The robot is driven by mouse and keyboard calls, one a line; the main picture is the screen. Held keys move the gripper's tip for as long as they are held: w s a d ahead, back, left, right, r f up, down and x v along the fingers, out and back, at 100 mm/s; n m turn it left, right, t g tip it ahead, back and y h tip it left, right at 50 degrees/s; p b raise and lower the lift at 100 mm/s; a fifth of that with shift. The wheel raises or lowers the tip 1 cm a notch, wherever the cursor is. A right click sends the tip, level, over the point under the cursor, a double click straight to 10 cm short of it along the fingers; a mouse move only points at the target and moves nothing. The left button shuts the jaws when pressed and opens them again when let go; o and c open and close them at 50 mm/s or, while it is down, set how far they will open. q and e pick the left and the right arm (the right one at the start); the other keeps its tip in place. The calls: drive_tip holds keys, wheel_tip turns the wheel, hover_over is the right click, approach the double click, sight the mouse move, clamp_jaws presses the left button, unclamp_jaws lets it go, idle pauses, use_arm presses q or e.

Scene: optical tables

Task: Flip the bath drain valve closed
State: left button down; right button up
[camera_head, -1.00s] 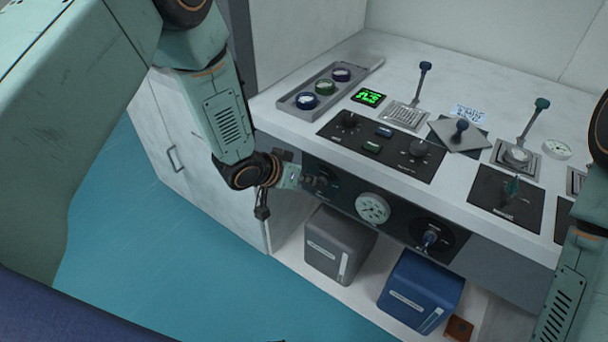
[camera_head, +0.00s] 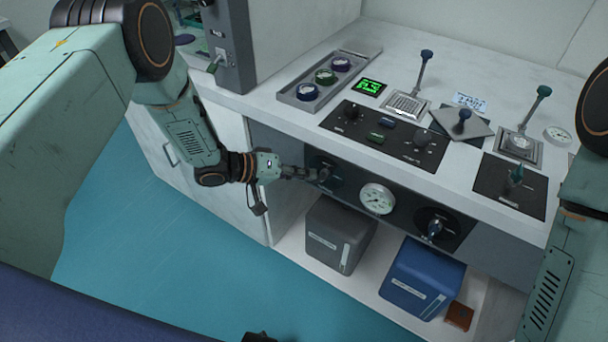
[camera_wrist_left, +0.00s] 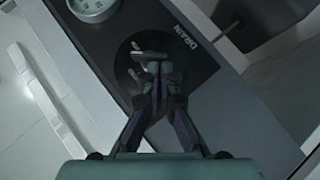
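The drain valve is a dark round knob plate with a small handle (camera_wrist_left: 150,55) beside the printed word DRAIN in the left wrist view. In the head view the drain valve (camera_head: 325,171) is at the left end of the dark front panel, partly hidden by my gripper. My left gripper (camera_head: 312,174) reaches it from the left. In the left wrist view the fingertips of my left gripper (camera_wrist_left: 160,70) are drawn together right at the handle. They look in contact with it, but I see no clear grip around it. My right gripper is out of view.
A round white gauge (camera_head: 377,198) and another valve knob (camera_head: 435,230) sit further right on the front panel. A grey box (camera_head: 338,235) and a blue box (camera_head: 422,279) stand on the shelf below. The counter above carries levers and dials.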

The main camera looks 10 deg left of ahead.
use_arm(q)
drive_tip(key=f+n+h+b, duration=0.1)
drive_tip(key=h+b, duration=0.1)
drive_tip(key=b, duration=0.1)
drive_tip(key=n+h+b, duration=0.2)
drive_tip(key=b, duration=0.1)
drive_tip(key=shift+f, duration=0.4)
drive_tip(key=shift+a, duration=0.1)
